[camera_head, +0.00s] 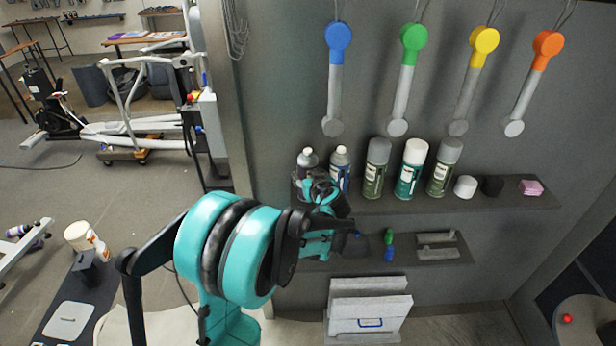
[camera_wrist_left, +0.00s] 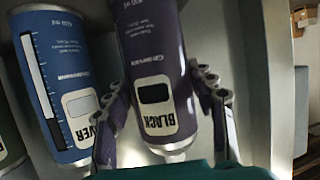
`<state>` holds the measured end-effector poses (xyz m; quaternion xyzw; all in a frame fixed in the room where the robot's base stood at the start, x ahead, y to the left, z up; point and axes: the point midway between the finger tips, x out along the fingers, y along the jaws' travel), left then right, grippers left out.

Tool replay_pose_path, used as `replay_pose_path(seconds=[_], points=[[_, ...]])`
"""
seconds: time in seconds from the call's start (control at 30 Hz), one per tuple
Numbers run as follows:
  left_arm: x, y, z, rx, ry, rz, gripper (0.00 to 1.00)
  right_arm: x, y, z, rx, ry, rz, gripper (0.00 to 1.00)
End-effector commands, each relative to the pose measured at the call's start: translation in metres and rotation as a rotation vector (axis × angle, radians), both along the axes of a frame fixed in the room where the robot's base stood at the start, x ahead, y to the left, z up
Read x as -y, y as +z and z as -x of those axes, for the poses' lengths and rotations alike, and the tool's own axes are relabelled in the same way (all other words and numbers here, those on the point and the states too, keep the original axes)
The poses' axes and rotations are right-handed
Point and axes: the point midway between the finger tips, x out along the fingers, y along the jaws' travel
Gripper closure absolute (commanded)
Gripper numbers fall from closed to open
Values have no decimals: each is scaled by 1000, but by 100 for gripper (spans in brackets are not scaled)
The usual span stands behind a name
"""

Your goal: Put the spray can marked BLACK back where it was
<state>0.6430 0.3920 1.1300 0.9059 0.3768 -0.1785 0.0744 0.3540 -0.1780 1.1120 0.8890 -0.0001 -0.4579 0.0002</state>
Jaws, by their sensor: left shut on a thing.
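The spray can marked BLACK (camera_wrist_left: 155,65) is dark purple-grey with a white label. It shows upside down in the left wrist view, between the fingers of my left gripper (camera_wrist_left: 165,90), which is shut on it. In the head view the can (camera_head: 307,161) is at the left end of the upper shelf (camera_head: 400,203), beside a blue can (camera_head: 341,165) whose label ends in "VER" in the left wrist view (camera_wrist_left: 62,80). My left gripper (camera_head: 320,188) hides its lower part, so I cannot tell whether its base touches the shelf. My right gripper is not in view.
A lower shelf (camera_head: 455,252) holds small items. Coloured tools (camera_head: 407,75) hang above.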

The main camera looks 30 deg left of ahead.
Motion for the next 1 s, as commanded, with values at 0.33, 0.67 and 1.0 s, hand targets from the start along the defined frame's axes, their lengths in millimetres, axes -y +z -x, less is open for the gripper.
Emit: replay_pose_path(seconds=[0.33, 0.67, 1.0], points=[[0, -3, 0, 0, 0, 0, 24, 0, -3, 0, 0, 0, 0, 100], [0, 1, 0, 0, 0, 0, 24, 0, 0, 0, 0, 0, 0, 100], [41, 26, 40, -1, -3, -1, 24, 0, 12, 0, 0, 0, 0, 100]])
